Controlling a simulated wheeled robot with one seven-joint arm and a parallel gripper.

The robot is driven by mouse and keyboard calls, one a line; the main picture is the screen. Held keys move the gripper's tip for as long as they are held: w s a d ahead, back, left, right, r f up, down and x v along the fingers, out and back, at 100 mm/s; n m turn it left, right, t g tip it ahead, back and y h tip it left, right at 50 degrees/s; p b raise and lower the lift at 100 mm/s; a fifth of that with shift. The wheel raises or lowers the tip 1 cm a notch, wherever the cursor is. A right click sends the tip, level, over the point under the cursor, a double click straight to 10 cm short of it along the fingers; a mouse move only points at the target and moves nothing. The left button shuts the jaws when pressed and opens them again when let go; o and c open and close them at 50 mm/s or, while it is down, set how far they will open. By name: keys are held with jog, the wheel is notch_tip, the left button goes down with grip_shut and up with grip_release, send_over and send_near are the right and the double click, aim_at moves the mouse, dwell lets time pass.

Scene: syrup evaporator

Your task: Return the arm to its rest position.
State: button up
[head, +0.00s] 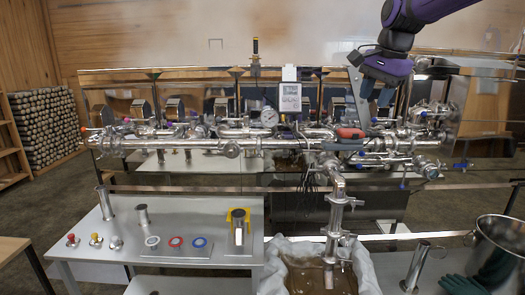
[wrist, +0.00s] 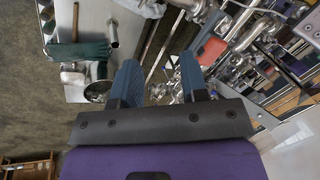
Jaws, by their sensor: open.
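My purple arm (head: 405,25) reaches in from the top right of the head view. My gripper (head: 374,92) hangs in the air in front of the steel evaporator piping, above its right part. In the wrist view my gripper (wrist: 160,62) shows two blue fingers standing well apart, with nothing held between them. Pipes and the floor show beyond the fingers. I cannot tell the exact gap between the fingertips and the pipes.
Steel piping (head: 190,144) with valves, a round gauge (head: 269,117) and a red-grey device (head: 350,133) spans the middle. A white table (head: 90,240) holds steel tubes and coloured rings. A steel pot (head: 500,240) and green gloves (head: 463,285) are at lower right. Air above the piping is hazy.

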jog(key=s+d+f+n, duration=0.1)
jog(key=s+f+n, duration=0.2)
jog(key=s, duration=0.7)
jog(key=s+d+f+n+t, duration=0.1)
jog(key=s+f+n, duration=0.3)
jog(key=s, duration=0.7)
jog(key=s+d+f+n+t+h, duration=0.1)
jog(key=s+f+n, duration=0.2)
jog(key=s, duration=0.8)
jog(key=shift+s+d+f+n, duration=0.2)
jog(key=shift+d+f+n, duration=0.15)
jog(key=shift+d+n, duration=0.05)
